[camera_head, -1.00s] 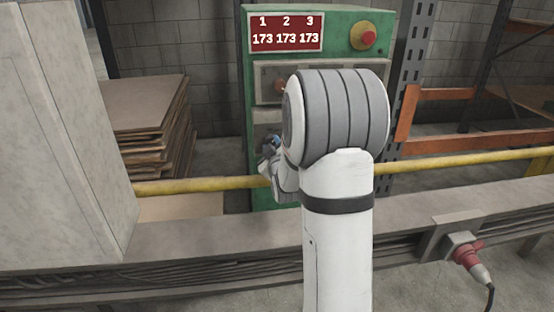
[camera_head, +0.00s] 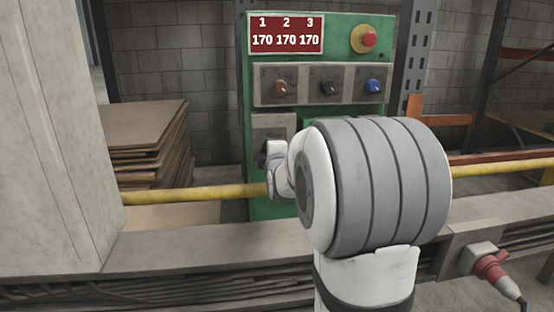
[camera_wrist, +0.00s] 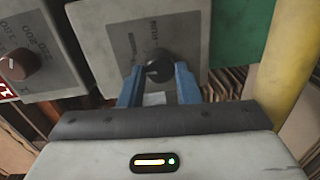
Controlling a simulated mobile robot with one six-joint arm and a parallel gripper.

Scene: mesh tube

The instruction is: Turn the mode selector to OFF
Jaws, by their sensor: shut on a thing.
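The mode selector is a dark round knob (camera_wrist: 158,66) on a grey plate (camera_wrist: 108,38) in the wrist view. In the head view the grey selector plate (camera_head: 268,122) sits low on the green control cabinet (camera_head: 340,28). There my arm hides the knob and the fingertips.
Above the selector is a panel with an orange-brown knob (camera_head: 281,87), a black knob (camera_head: 328,87) and a blue knob (camera_head: 374,86). A red button (camera_head: 369,39) and a red display (camera_head: 286,34) reading 170 three times are higher. A yellow rail (camera_head: 195,194) crosses in front.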

